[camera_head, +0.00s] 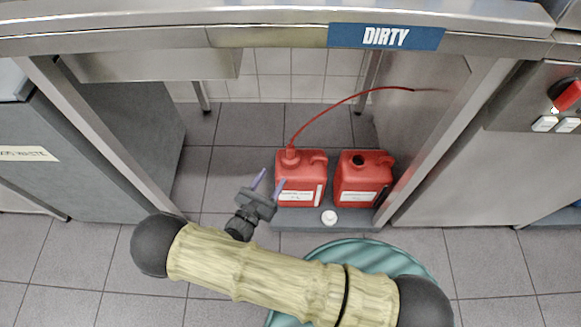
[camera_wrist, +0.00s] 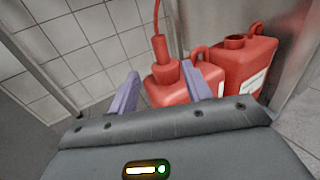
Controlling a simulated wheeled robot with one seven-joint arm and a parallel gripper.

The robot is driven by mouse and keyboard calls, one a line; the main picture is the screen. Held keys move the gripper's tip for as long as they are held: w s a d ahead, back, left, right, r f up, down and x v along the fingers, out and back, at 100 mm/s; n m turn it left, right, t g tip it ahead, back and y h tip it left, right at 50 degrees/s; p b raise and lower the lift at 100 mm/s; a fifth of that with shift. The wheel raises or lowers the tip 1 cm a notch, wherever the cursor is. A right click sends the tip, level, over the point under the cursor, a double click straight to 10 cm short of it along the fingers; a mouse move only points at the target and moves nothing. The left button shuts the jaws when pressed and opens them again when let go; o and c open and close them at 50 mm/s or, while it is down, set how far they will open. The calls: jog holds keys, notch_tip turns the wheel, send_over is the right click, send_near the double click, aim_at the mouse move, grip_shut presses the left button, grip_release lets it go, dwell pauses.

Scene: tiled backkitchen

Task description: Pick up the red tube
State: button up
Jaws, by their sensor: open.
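The red tube (camera_head: 340,103) is thin and curves up from the cap of the left red canister (camera_head: 309,171) to the wall at the right. In the wrist view the tube (camera_wrist: 157,14) rises from the red cap (camera_wrist: 160,48) of that canister (camera_wrist: 172,88). My gripper (camera_head: 268,181) is open and empty, just left of the left canister and below the tube. In the wrist view my gripper's fingers (camera_wrist: 160,88) are apart, with the left canister beyond them. The tube's upper part is out of the wrist view.
A second red canister (camera_head: 362,184) with an open neck stands to the right. Both stand on a grey platform (camera_head: 290,217) with a white cap (camera_head: 329,217). A steel counter (camera_head: 270,40) spans above, and a steel leg (camera_head: 107,142) stands left. A teal round container (camera_head: 385,257) is in front.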

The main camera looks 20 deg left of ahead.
aim_at(288, 154)
jog(key=b+x, duration=0.2)
jog(key=x, duration=0.5)
jog(key=shift+f+b, duration=0.15)
jog(key=shift+b, duration=0.15)
jog(key=shift+w, duration=0.15)
jog(key=shift+w+d+b, duration=0.1)
jog(key=shift+w+b, duration=0.2)
jog(key=shift+b, duration=0.05)
jog(key=b+x, duration=0.2)
jog(key=x, duration=0.2)
jog(key=shift+f+b, duration=0.1)
jog(key=shift+b, duration=0.3)
jog(key=shift+w, duration=0.25)
grip_shut()
